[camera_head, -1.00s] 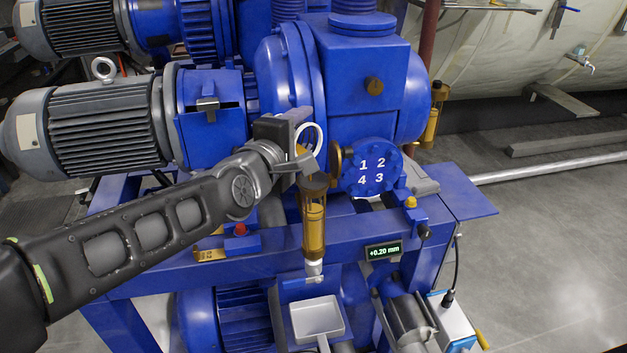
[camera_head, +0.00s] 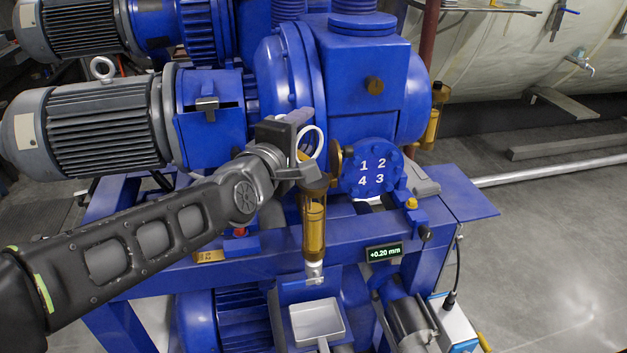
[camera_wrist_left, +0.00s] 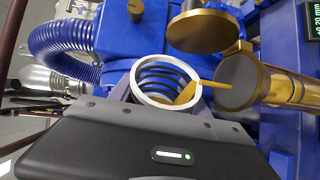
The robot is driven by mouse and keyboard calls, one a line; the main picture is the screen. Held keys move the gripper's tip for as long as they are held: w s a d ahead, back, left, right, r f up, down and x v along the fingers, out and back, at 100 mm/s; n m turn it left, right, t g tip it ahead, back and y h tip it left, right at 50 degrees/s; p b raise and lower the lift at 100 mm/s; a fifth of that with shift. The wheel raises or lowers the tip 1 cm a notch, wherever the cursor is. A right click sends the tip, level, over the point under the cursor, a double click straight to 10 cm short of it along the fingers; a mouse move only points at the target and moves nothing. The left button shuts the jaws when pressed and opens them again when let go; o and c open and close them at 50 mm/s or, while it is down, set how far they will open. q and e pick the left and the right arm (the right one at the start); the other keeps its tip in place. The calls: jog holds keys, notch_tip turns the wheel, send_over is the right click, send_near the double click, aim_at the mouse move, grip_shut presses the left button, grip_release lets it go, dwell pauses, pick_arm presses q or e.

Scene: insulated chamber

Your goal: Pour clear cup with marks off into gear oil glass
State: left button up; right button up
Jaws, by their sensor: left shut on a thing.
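My left gripper (camera_head: 296,152) is shut on the clear cup with marks (camera_head: 319,143), whose pale ring-shaped rim shows beside the fingers. In the left wrist view the cup (camera_wrist_left: 152,76) has dark marks around its wall and is tilted, with amber oil at its right side. An amber tongue of oil reaches from the rim to the round top of the gear oil glass (camera_wrist_left: 238,82). In the head view the gear oil glass (camera_head: 315,232) stands upright below the gripper with amber oil inside. A brass disc (camera_wrist_left: 205,31) stands beside its top. My right gripper is not in view.
The blue pump housing (camera_head: 365,80) is close behind the gripper, with the numbered blue flange (camera_head: 373,168) to the right. A small tray (camera_head: 318,320) is below the glass. A display (camera_head: 383,252) reads +0.20 mm. Open floor lies at right.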

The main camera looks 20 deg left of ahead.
pick_arm(q)
jog(key=shift+f, duration=0.1)
dwell(0.3)
notch_tip(320, 180, up, 2)
jog(key=p, duration=0.2)
jog(key=n+p, duration=0.1)
jog(key=shift+w+r+g+h+p, duration=0.15)
jog(key=shift+r+g+h+p, duration=0.1)
jog(key=shift+g+h+p, duration=0.1)
jog(key=shift+a+f+n+b, duration=0.2)
jog(key=shift+f+n+b, duration=0.1)
jog(key=shift+f+b, duration=0.25)
jog(key=shift+a+f+n+b, duration=0.2)
jog(key=shift+f+n+b, duration=0.1)
jog(key=shift+f+b, duration=0.2)
jog(key=shift+a, duration=0.15)
jog(key=shift+w, duration=0.1)
jog(key=shift+f, duration=0.1)
